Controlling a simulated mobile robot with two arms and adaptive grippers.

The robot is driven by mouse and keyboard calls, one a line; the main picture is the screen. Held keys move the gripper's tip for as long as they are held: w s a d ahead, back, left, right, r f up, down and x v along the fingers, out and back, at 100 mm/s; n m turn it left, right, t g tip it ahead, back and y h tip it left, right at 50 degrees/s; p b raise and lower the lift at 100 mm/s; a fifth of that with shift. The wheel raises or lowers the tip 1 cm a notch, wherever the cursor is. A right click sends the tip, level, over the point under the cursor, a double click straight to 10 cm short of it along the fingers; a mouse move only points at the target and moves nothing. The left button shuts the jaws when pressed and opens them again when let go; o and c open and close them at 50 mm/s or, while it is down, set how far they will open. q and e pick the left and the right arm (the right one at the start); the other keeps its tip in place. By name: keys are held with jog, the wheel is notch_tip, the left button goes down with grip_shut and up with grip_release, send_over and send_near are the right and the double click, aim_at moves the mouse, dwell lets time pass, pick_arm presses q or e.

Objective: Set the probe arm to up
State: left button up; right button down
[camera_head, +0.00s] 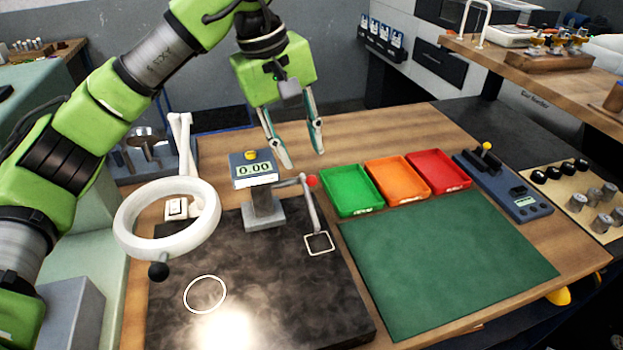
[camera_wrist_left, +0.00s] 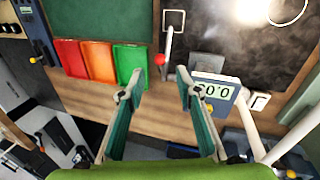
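The height gauge (camera_head: 263,205) stands on the dark stone plate (camera_head: 270,290), its display reading 0.00. Its probe arm (camera_head: 312,205) is a thin grey bar at the gauge's right side, with a red ball (camera_head: 312,181) at one end. The bar slopes down toward a white square outline on the plate. My left gripper (camera_head: 305,158) is open and empty, above and behind the red ball. In the left wrist view the red ball (camera_wrist_left: 160,60) shows just beyond the gap between the fingertips (camera_wrist_left: 154,86), apparently apart from them. My right gripper is out of view.
A ring-shaped lamp (camera_head: 130,235) on a white arm stands left of the gauge. Green (camera_head: 350,192), orange (camera_head: 397,180) and red (camera_head: 440,172) trays and a green mat (camera_head: 440,260) lie to the right. A white circle outline marks the plate.

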aim_at(310, 177)
pick_arm(q)
jog(key=p+x, duration=0.1)
jog(key=x, duration=0.8)
jog(key=shift+r, duration=0.1)
grip_shut()
